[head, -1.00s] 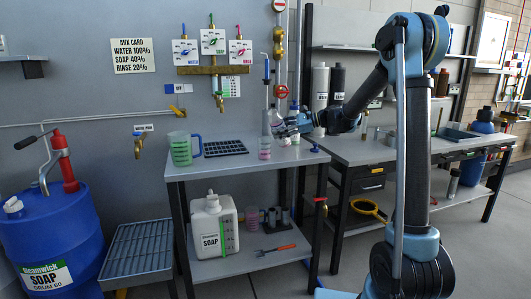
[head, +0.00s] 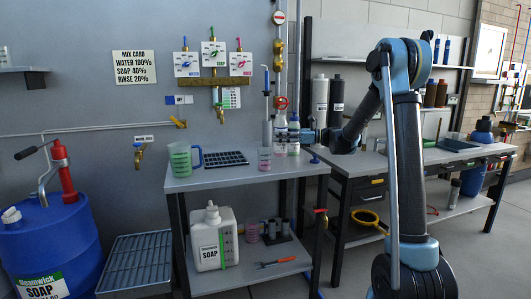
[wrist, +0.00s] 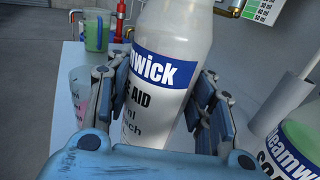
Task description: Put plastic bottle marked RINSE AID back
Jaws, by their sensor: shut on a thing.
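The RINSE AID bottle (wrist: 165,85) is pale and translucent, with a blue and white label that partly reads "AID". In the wrist view it stands between the two fingers of my gripper (wrist: 168,105), which are shut on its sides. Its top is out of that view. In the head view the bottle (head: 294,133) is at the right back of the near table, with my gripper (head: 306,136) at its right side. It looks roughly upright; I cannot tell whether its base touches the table. A bottle with a green label (wrist: 298,145) is close by on the right in the wrist view.
On the near table (head: 215,178) are a measuring jug of green liquid (head: 181,158), a black grid mat (head: 226,158) and a small cup of pink liquid (head: 264,160). Taps and pipes are on the wall behind. The table's front middle is clear.

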